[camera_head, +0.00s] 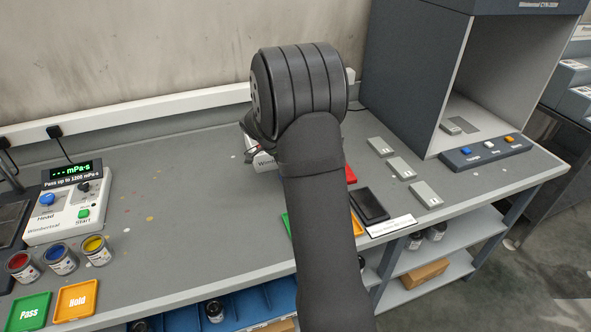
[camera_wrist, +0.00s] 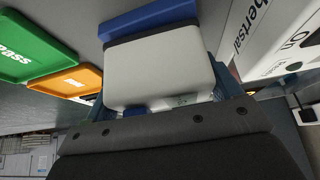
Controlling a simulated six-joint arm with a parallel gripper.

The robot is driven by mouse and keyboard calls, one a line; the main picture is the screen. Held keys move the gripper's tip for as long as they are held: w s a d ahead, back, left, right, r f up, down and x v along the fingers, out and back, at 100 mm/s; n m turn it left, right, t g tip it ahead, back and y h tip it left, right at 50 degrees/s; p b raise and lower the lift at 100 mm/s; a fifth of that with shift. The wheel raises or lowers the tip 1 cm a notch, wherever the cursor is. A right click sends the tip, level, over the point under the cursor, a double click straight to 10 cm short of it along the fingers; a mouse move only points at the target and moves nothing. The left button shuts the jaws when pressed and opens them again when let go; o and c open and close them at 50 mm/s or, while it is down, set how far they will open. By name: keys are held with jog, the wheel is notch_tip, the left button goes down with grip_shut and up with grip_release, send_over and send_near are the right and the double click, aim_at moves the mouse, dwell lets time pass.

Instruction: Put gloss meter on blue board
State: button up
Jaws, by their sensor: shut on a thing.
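In the wrist view my gripper (camera_wrist: 162,92) is shut on a pale grey, rounded block, the gloss meter (camera_wrist: 158,72), with a finger at each side. A dark band runs along its far edge. A flat blue surface, which looks like the blue board (camera_wrist: 152,17), shows just beyond the meter; the meter covers part of it. I cannot tell whether they touch. In the head view my arm hides the gripper, the meter and the blue board.
Green Pass (camera_wrist: 35,45) and orange (camera_wrist: 75,79) trays lie left of the meter in the wrist view. A white labelled device (camera_wrist: 275,38) stands close on the right. In the head view, a black slab (camera_head: 370,205) and grey blocks (camera_head: 398,169) lie right of my arm.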

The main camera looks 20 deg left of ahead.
jog(key=shift+f, duration=0.25)
jog(key=shift+f, duration=0.2)
jog(key=o, duration=1.1)
jog(key=shift+o, duration=0.2)
jog(key=shift+r, duration=0.1)
jog(key=v, duration=1.2)
